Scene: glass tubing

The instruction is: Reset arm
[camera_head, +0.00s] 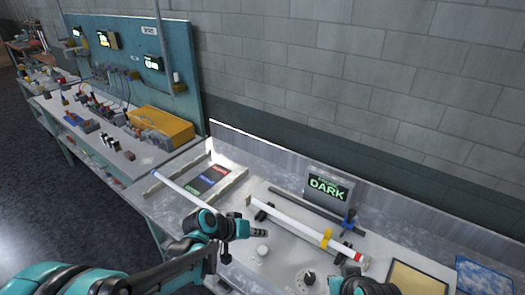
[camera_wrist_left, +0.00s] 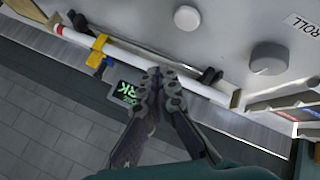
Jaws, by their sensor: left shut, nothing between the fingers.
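My left gripper (camera_head: 258,233) reaches in from the left above the workbench, shut and empty. In the left wrist view its fingertips (camera_wrist_left: 161,74) are together, overlapping the white glass tube in the picture; I cannot tell the gap to it. The tube (camera_head: 288,222) lies on dark supports, with a yellow clamp (camera_head: 326,238) and a red band near its right end. It also shows in the left wrist view (camera_wrist_left: 205,88). My right arm shows at the bottom edge; the state of its gripper is unclear.
A display reading DARK (camera_head: 328,188) stands at the back. A tray (camera_head: 239,176) with coloured labels and another white tube (camera_head: 183,188) sits left. Knobs (camera_head: 262,250) rise from the panel. A yellow bin (camera_head: 160,124) stands on the far bench. The dark floor at left is open.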

